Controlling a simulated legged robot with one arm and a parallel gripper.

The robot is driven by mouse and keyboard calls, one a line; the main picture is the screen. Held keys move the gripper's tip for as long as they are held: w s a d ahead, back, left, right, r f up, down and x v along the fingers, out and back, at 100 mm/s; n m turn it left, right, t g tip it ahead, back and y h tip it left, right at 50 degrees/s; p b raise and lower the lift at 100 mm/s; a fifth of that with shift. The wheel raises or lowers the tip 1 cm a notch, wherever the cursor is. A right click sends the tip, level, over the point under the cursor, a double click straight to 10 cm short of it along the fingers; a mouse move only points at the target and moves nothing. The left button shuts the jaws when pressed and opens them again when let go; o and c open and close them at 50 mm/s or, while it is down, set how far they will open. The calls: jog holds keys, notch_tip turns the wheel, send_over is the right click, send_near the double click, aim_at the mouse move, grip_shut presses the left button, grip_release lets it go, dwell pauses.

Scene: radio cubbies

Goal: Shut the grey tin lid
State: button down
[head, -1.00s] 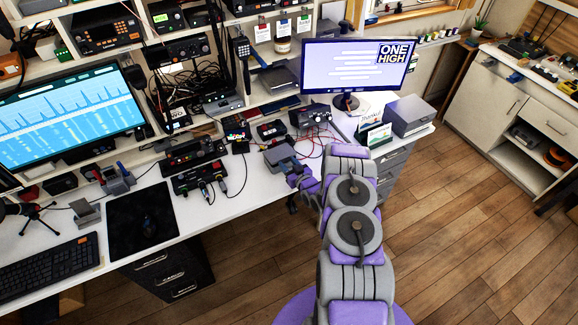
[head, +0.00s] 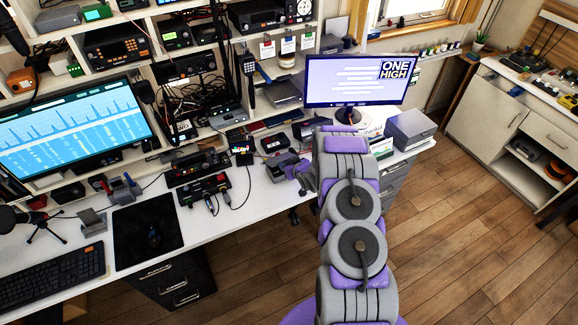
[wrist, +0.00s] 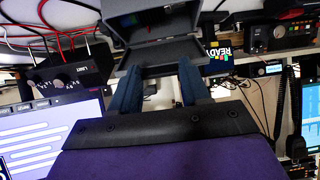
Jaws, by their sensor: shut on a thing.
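The grey tin (head: 281,162) stands on the white desk, left of my raised arm, and is partly hidden by my gripper. In the wrist view the tin (wrist: 155,22) is open, with its dark inside showing. The panel nearest my fingers looks like its grey lid (wrist: 160,54). My gripper (wrist: 158,72) has its two dark blue fingers at the edge of this lid, shut on it. In the head view my gripper (head: 294,172) is small and purple beside the tin, and its fingertips are hard to make out.
Radio units (head: 205,185) with cables stand left of the tin. A monitor (head: 360,80) is behind my arm, and a grey box (head: 411,129) stands to the right. Shelves of equipment close off the back. The wooden floor (head: 465,225) is open at right.

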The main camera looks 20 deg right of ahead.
jog(key=shift+w+r, duration=0.1)
jog(key=shift+r, duration=0.05)
jog(key=c, duration=0.5)
grip_release()
jog(key=v, duration=1.7)
jog(key=shift+p, duration=0.4)
